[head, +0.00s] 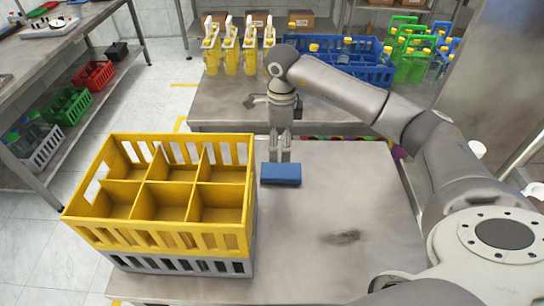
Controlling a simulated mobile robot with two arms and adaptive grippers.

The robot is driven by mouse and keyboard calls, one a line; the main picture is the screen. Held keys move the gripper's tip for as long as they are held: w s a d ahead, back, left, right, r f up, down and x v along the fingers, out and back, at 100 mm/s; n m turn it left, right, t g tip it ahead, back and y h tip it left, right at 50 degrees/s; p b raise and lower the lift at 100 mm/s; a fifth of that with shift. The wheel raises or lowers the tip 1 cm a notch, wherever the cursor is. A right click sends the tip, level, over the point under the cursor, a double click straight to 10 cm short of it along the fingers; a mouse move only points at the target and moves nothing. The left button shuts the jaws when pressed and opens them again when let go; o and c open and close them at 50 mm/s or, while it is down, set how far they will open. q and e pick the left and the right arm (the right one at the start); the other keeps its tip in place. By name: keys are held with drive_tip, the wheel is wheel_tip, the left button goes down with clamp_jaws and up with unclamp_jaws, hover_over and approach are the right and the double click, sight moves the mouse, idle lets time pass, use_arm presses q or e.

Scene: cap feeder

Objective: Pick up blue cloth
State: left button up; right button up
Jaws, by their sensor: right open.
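The blue cloth (281,174) is a small folded blue block on the metal table, just right of the yellow crate. My right gripper (280,158) points down directly at the cloth, its fingertips at or just behind the cloth's far edge. The fingers show a gap between them and are open. I cannot tell whether they touch the cloth. My left gripper is not in the view.
A yellow divided crate (150,187), its compartments empty, sits on a grey crate (180,264) at the table's left. A dark smudge (342,237) marks the otherwise clear table (320,270). Yellow bottles (231,54) and a blue crate (376,74) stand behind.

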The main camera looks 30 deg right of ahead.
hover_over(281, 170)
drive_tip(key=f, duration=0.4)
drive_tip(key=shift+s+a+f+p, duration=0.1)
drive_tip(key=shift+s+a+p, duration=0.1)
drive_tip(key=shift+p, duration=0.2)
drive_tip(key=shift+w+f, duration=0.1)
drive_tip(key=shift+f, duration=0.25)
drive_tip(key=shift+w+d+f, duration=0.1)
drive_tip(key=shift+f, duration=0.25)
wheel_tip(281, 170, down, 4)
drive_tip(key=shift+d+r+p, duration=0.15)
drive_tip(key=shift+r+p, duration=0.05)
drive_tip(key=shift+p, duration=0.6)
drive_tip(key=shift+f, duration=0.6)
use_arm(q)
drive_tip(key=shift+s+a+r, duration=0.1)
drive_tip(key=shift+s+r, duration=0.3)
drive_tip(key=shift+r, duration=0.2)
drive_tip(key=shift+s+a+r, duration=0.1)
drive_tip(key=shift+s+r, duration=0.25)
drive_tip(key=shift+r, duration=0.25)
use_arm(e)
drive_tip(key=c, duration=1)
